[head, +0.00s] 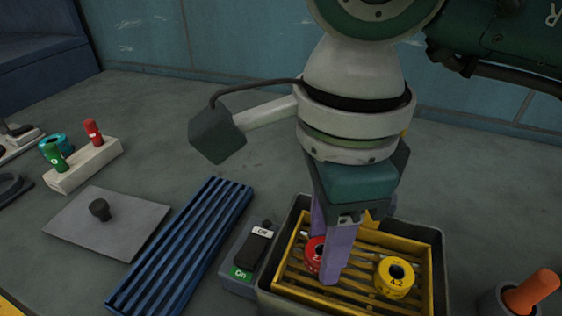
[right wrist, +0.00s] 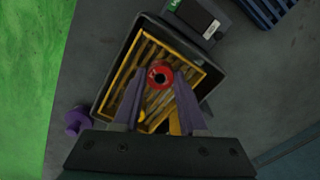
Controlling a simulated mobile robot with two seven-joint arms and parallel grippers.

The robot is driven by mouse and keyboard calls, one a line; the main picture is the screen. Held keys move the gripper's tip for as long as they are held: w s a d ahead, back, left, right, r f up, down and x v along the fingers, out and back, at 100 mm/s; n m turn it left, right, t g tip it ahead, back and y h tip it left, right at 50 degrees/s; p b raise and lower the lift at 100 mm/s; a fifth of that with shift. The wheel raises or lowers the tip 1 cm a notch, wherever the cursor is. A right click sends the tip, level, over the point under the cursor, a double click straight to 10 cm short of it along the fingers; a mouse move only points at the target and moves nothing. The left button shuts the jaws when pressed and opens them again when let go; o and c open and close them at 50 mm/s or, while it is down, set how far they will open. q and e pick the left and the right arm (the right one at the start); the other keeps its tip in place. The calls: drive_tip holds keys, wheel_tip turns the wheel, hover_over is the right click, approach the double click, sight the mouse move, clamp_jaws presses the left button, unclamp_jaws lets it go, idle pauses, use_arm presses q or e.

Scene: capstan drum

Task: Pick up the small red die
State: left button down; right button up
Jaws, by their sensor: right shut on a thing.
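A small red round die (head: 315,254) with a hole in its middle is at the left side of the yellow slatted rack in the head view. My right gripper (head: 325,272) points down over the rack, and its purple fingers are closed on the red die. One finger partly covers the die in the head view. In the right wrist view the red die (right wrist: 160,66) shows between the tips of my right gripper (right wrist: 160,77). I cannot tell whether it touches the slats. A yellow die (head: 396,292) sits on the rack to the right. My left gripper is not in view.
The yellow rack (head: 300,290) lies in a dark grey bin (head: 437,245). A switch box (head: 243,255) and a blue slatted grate (head: 180,250) stand to its left. A cup with an orange handle (head: 535,290) is at the right. The bench behind is clear.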

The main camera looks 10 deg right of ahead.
clamp_jaws()
